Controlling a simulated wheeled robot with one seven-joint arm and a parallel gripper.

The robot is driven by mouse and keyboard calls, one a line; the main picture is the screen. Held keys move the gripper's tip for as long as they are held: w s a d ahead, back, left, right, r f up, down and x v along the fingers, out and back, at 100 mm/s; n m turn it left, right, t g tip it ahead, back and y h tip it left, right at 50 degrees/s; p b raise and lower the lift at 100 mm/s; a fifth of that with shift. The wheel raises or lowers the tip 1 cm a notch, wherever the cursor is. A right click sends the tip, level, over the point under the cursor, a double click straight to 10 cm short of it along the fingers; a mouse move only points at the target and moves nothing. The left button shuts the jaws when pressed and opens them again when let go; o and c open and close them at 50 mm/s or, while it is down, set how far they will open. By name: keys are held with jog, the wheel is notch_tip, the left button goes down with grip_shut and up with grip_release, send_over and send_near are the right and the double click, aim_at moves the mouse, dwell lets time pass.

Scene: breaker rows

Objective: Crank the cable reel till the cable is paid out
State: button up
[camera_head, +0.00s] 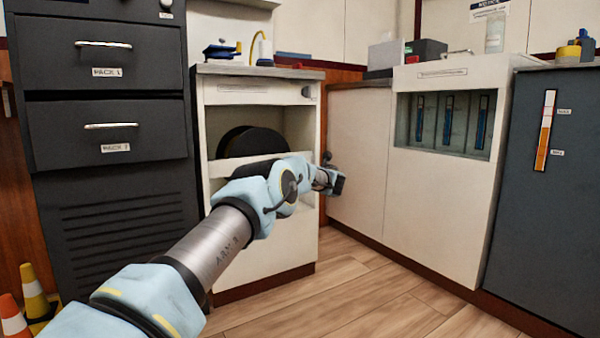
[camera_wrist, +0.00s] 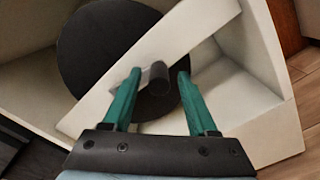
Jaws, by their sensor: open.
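The cable reel (camera_head: 251,142) is a dark disc inside the open bay of a white cabinet (camera_head: 227,94). It also shows in the wrist view (camera_wrist: 95,42), partly hidden behind a white crossbar (camera_wrist: 170,50). A short dark cylindrical knob (camera_wrist: 158,76), which looks like the crank handle, sticks out in front of the bar. My gripper (camera_wrist: 160,74) is open, with one teal finger on each side of the knob. I cannot tell whether either finger touches it. In the head view my gripper (camera_head: 337,182) is small, at the cabinet's right edge. No cable is clearly visible.
A dark drawer cabinet (camera_head: 108,85) stands at the left, with yellow and orange cones (camera_head: 35,290) by it. White cabinetry (camera_head: 440,190) with a recessed window of blue gauges and a grey cabinet (camera_head: 550,200) stand at the right. The wooden floor (camera_head: 350,285) between is clear.

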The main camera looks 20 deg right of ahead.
jog(key=s+d+p, duration=0.1)
jog(key=s+p, duration=0.2)
jog(key=s, duration=0.7)
jog(key=shift+s+d, duration=0.15)
jog(key=shift+p, duration=0.3)
